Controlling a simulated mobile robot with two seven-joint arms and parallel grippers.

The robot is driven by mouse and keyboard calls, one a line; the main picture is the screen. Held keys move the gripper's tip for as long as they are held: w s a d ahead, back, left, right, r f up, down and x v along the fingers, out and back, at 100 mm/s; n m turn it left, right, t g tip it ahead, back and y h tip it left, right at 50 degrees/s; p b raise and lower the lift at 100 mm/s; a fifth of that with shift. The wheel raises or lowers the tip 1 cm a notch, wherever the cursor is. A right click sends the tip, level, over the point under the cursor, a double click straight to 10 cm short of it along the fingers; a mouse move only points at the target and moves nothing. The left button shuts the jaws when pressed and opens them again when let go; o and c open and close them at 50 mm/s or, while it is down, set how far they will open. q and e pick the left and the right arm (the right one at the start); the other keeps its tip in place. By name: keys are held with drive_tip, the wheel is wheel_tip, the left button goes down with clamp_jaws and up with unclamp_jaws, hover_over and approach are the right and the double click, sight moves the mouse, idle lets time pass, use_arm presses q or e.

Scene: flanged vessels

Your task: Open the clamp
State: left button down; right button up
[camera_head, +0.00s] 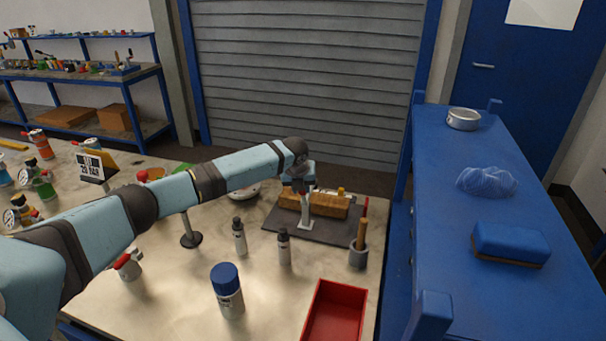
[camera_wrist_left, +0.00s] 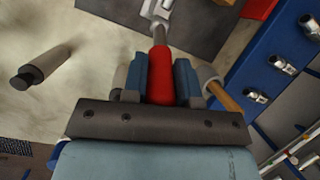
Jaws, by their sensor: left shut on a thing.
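The clamp (camera_head: 306,212) shows in the head view as a pale metal piece standing on a dark mat (camera_head: 283,222), in front of brown blocks (camera_head: 328,204). My left gripper (camera_head: 304,188) is over the clamp's top in that view. In the left wrist view, my left gripper (camera_wrist_left: 161,78) is shut on a red handle (camera_wrist_left: 160,62), with one blue finger on each side. A metal shaft (camera_wrist_left: 159,33) runs from the handle to the clamp's silver part (camera_wrist_left: 156,10) at the top edge. My arm hides part of the clamp in the head view. My right gripper is not in view.
Two small dark-capped bottles (camera_head: 239,238) (camera_head: 284,247), a blue-capped jar (camera_head: 227,292) and a red tray (camera_head: 334,314) stand in front of the mat. A blue bench (camera_head: 480,290) stands further right.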

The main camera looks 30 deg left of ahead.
use_arm(q)
drive_tip(key=shift+s+d+f+t+y+p, duration=0.15)
drive_tip(key=shift+s+f+t+p, duration=0.15)
drive_tip(key=shift+s+t, duration=0.3)
drive_tip(key=shift+s+d+f+t+y+p, duration=0.15)
drive_tip(key=shift+s+t+p, duration=0.25)
drive_tip(key=shift+t, duration=0.4)
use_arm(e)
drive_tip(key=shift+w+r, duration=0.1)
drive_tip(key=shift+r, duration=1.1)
use_arm(q)
drive_tip(key=shift+a, duration=0.1)
drive_tip(key=c, duration=0.9)
unclamp_jaws()
drive_tip(key=shift+f, duration=0.1)
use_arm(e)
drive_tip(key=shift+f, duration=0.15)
use_arm(q)
drive_tip(key=v, duration=1.4)
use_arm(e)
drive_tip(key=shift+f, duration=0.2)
use_arm(q)
drive_tip(key=shift+f, duration=0.1)
